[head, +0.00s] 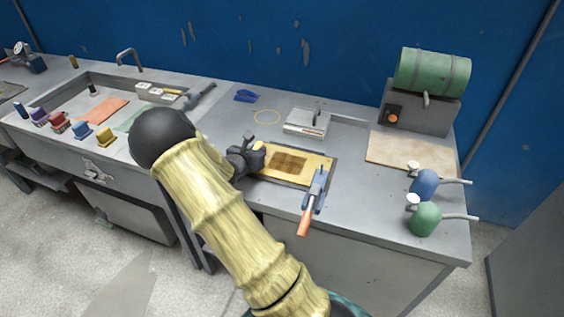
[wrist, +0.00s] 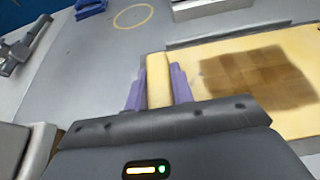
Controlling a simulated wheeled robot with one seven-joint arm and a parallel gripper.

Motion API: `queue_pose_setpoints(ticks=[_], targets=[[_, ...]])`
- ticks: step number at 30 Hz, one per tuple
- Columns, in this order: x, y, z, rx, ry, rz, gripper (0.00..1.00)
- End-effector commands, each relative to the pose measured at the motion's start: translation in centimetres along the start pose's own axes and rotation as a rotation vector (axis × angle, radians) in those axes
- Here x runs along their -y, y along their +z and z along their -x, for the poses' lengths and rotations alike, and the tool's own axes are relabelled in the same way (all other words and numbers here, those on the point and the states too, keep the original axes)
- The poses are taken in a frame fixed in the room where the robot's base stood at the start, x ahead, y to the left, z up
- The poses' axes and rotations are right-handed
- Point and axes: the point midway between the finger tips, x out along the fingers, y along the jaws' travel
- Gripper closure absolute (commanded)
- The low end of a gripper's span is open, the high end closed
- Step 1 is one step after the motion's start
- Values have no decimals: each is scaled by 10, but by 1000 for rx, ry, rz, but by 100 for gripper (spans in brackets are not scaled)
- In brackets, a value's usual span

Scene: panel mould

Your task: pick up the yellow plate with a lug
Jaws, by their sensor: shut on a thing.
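The yellow plate (head: 318,165) with a brown square patch in its middle lies in a dark-edged mould on the right-hand bench. Its face fills the right of the wrist view (wrist: 293,52). A yellow lug (wrist: 157,78) stands up at the plate's left side. My gripper (head: 257,151) is at that side, and its purple fingers (wrist: 158,88) are shut on the lug, one on each side. The lug's foot is hidden by my gripper's body. The plate looks flat, and I cannot tell whether it is clear of the mould.
A toggle clamp with an orange handle (head: 305,217) stands at the mould's right side, close to the plate. A grey box (head: 306,122) is behind it. Blue (head: 425,184) and green (head: 426,218) canisters stand right. A sink tray with coloured pots is left. Bench between mould and canisters is clear.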

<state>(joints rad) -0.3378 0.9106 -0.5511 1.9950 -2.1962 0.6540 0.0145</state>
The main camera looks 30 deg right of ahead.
Motion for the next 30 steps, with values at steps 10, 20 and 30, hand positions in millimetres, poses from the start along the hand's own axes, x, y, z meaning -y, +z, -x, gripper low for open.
queue_pose_setpoints(ticks=[10, 20, 30], targets=[[0, 10, 4, 3, 1, -2, 100], [-1, 62, 25, 4, 2, -1, 100], [-1, 96, 39, 7, 3, 5, 100]])
